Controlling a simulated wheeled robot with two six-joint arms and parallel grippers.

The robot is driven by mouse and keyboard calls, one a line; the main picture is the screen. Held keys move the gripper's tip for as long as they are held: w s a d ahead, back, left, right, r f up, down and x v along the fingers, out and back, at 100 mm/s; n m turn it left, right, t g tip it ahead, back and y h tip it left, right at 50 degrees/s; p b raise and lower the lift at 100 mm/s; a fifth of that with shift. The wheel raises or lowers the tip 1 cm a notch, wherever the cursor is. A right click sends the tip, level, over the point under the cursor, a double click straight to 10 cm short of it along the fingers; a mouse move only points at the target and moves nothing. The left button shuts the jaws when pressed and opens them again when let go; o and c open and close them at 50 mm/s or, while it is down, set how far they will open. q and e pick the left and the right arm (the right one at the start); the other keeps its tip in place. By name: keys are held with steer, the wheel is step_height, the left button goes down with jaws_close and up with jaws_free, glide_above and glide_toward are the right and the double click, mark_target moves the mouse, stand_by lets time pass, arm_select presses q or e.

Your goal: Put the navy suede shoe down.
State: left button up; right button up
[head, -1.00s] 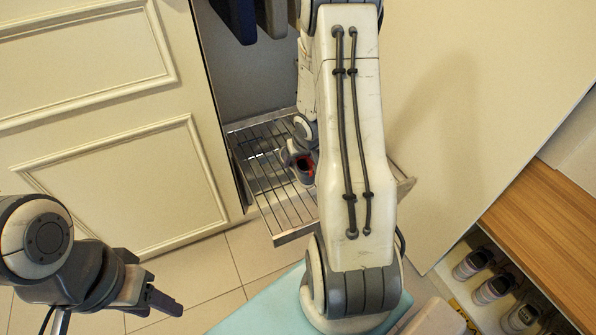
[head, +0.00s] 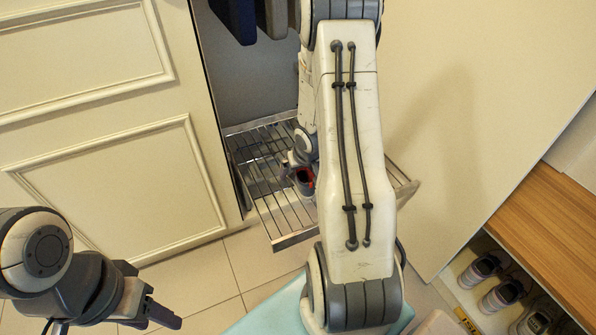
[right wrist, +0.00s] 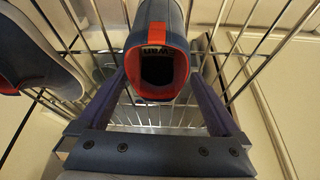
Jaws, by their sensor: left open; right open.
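The navy suede shoe (right wrist: 160,62), with its red-orange lining, is on the pull-out wire rack, heel toward me in the right wrist view. In the head view the shoe (head: 305,182) shows in part beside my right arm. My right gripper (right wrist: 155,79) is open, one finger on each side of the shoe's heel. Whether the fingers touch it I cannot tell. In the head view my right arm hides most of that gripper. My left gripper (head: 160,317) is open and empty at the lower left, away from the rack.
The wire rack (head: 292,240) sticks out of the cabinet. Another dark shoe with a pale sole (right wrist: 35,55) is left of the navy shoe in the wrist view. A wooden bench (head: 550,220) with several shoes beneath stands at the right. Dark items (head: 235,18) hang above the rack.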

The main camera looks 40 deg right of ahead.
steer(key=p+v, duration=0.8)
steer(key=v, duration=0.4)
steer(key=a+r+n+g, duration=0.1)
steer(key=a+r+n, duration=0.25)
steer(key=a, duration=0.55)
steer(key=a+r+n, duration=0.2)
steer(key=a+r, duration=0.3)
steer(key=a, duration=0.4)
steer(key=s+a+r+n+g+y, duration=0.1)
steer(key=s+a+r+n, duration=0.1)
steer(key=s+a, duration=0.5)
steer(key=s+a+r+n+g+y, duration=0.1)
steer(key=s+a+r+n+g, duration=0.1)
steer(key=s+a, duration=0.5)
steer(key=s+r+n, duration=0.1)
steer(key=s+r, duration=0.1)
steer(key=s, duration=0.1)
steer(key=shift+a+n+g+y, duration=0.2)
steer(key=shift+n+g+y, duration=0.1)
steer(key=shift+n, duration=0.05)
